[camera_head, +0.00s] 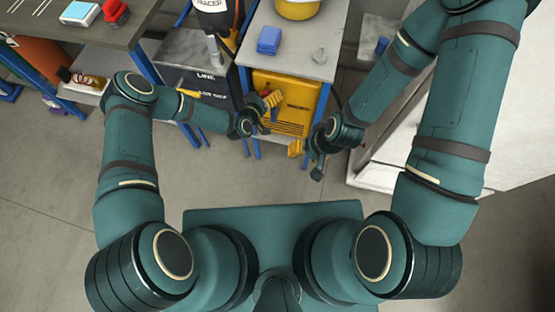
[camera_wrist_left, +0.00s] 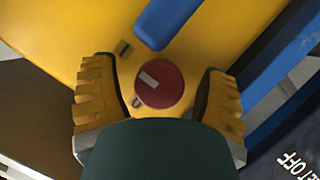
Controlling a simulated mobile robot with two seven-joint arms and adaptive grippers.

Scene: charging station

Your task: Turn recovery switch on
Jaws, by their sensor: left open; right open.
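The recovery switch is a round red knob (camera_wrist_left: 165,92) with a short white mark, on the front of a yellow unit (camera_head: 289,107). In the left wrist view the white mark lies slanted, towards the knob's upper left. My left gripper (camera_wrist_left: 160,70) is open, with one yellow finger on each side of the knob and a gap to it on both sides. In the head view my left gripper (camera_head: 267,112) is at the yellow unit's left front, hiding most of the knob. My right gripper (camera_head: 307,160) is open and empty, in front of the unit's right side.
Blue posts and a grey tabletop (camera_head: 290,47) frame the yellow unit. A blue box (camera_head: 269,40) and a yellow container (camera_head: 298,8) stand on the tabletop. A dark cabinet (camera_head: 207,82) is just left. A white cabinet (camera_head: 378,178) stands on the right. The floor in front is clear.

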